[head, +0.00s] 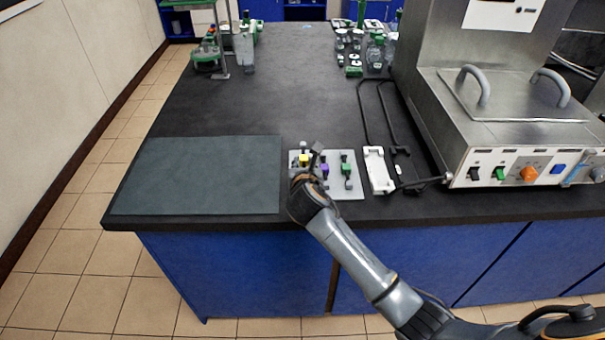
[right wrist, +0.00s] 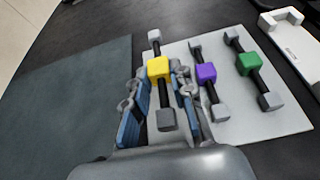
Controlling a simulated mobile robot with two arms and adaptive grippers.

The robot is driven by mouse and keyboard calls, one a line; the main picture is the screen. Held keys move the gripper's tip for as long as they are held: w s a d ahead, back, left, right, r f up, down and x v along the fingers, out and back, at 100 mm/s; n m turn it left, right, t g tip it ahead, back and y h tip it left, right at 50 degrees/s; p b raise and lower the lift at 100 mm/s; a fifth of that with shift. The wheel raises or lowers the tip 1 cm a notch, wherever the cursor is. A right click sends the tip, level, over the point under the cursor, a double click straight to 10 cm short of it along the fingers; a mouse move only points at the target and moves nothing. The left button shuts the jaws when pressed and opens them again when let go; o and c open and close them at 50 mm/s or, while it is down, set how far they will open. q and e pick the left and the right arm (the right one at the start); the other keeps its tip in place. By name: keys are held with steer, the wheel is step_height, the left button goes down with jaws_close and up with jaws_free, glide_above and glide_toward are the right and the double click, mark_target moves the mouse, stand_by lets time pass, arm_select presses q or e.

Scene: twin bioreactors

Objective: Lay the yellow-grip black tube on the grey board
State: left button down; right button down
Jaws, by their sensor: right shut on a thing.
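The yellow-grip black tube (right wrist: 159,82) has a yellow block in its middle and grey end caps. Its yellow block (head: 304,160) also shows in the head view, at the left side of a pale plate (head: 350,187). My right gripper (right wrist: 157,88) is shut on this tube, with one finger on each side of it; I cannot tell whether the tube is clear of the plate. In the head view my right gripper (head: 304,178) hides part of the tube. The dark grey board (head: 200,175) lies flat and bare to the left of the plate. My left gripper is out of view.
A purple-grip tube (right wrist: 206,74) and a green-grip tube (right wrist: 249,64) lie on the plate close to the right of my gripper. A white-handled black frame (head: 378,170) and a metal machine (head: 520,120) stand farther right.

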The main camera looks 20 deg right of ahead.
steer(key=shift+w+f, duration=0.45)
step_height(320, 180, down, 3)
steer(key=shift+w+f, duration=0.1)
steer(key=shift+f, duration=0.1)
steer(key=c, duration=1.1)
jaws_free()
steer(key=shift+f, duration=0.15)
steer(key=shift+c, duration=0.2)
